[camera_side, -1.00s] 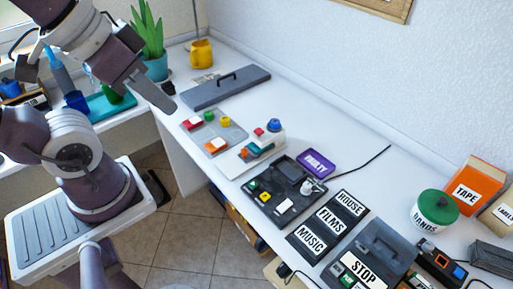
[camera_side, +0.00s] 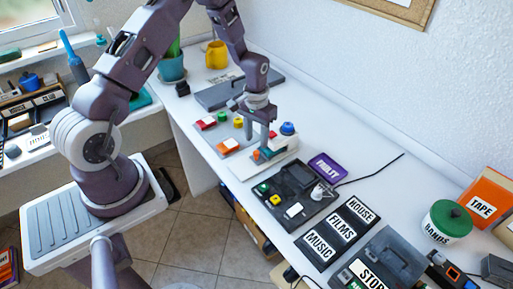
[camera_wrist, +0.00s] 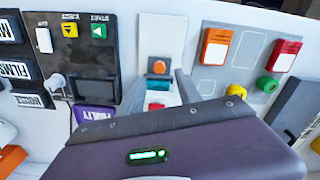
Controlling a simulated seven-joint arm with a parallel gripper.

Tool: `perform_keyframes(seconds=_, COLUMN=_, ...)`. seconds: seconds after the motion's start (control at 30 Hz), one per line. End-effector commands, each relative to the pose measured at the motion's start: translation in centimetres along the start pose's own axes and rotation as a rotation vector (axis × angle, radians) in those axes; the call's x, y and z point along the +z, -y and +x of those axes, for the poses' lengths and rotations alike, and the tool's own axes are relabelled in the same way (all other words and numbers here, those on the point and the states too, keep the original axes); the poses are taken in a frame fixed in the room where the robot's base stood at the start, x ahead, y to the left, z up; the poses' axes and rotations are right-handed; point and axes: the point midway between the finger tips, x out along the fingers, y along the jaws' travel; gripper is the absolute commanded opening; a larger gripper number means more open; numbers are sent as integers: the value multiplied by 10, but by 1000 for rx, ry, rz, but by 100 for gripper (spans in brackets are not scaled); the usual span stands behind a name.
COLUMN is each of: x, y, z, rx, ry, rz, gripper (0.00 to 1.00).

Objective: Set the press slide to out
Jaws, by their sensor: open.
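The press (camera_side: 272,157) is a pale unit on a white plate on the desk, with an orange part in front, a teal part and a blue knob (camera_side: 288,128) behind. In the wrist view I see the orange button (camera_wrist: 159,67), a teal block (camera_wrist: 158,86) and a red part (camera_wrist: 157,105) in line. My gripper (camera_side: 262,146) points down over the press, open, its fingers around or just above the teal part. In the wrist view the fingers (camera_wrist: 158,92) stand either side of that block. Contact cannot be told. My gripper's body hides the far end of the press.
A panel with red, green, yellow and orange buttons (camera_side: 223,134) lies close on the left. A dark panel (camera_side: 295,187) with a white knob and a purple FAULTY tray (camera_side: 327,166) lie on the right. A grey lidded case (camera_side: 222,95) is behind. Bare desk lies toward the wall.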

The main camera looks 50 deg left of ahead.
Motion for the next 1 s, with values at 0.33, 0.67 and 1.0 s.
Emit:
perform_keyframes(seconds=0.33, x=1, y=0, z=49, rx=0, ry=2, rz=1, gripper=41)
perform_keyframes(seconds=0.67, x=1, y=0, z=49, rx=0, ry=1, rz=1, gripper=19)
perform_keyframes(seconds=1.0, x=1, y=0, z=48, rx=0, ry=2, rz=1, gripper=0)
